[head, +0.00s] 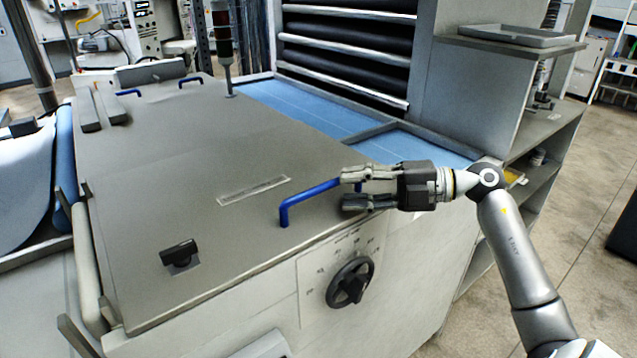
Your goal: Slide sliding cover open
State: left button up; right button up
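The sliding cover (190,150) is a broad grey flat panel on top of the machine. A blue bar handle (305,198) stands up near its right front edge. My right gripper (345,188) reaches in from the right at the handle's right end, with one finger above and one below in the picture. The fingers are apart, and the handle's right end shows near their tips. I cannot tell whether they touch it. My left gripper is not in view.
Blue bed sections (310,115) lie exposed beyond the cover, beside dark rollers (345,55). A black dial (350,283) is on the front panel, and a black knob (180,253) is on the cover. A shelf unit (545,140) stands right.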

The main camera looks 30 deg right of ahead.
aim_at(325, 190)
jog(key=p+x, duration=0.1)
jog(key=x, duration=0.2)
jog(key=p+x, duration=0.1)
jog(key=x, duration=0.2)
jog(key=shift+r, duration=0.2)
jog(key=shift+w+a+f, duration=0.2)
jog(key=shift+w+a, duration=0.05)
jog(key=shift+a, duration=0.05)
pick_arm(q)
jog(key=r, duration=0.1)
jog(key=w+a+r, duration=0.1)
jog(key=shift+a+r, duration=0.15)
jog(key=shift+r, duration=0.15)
pick_arm(e)
jog(key=c, duration=0.7)
grip_shut()
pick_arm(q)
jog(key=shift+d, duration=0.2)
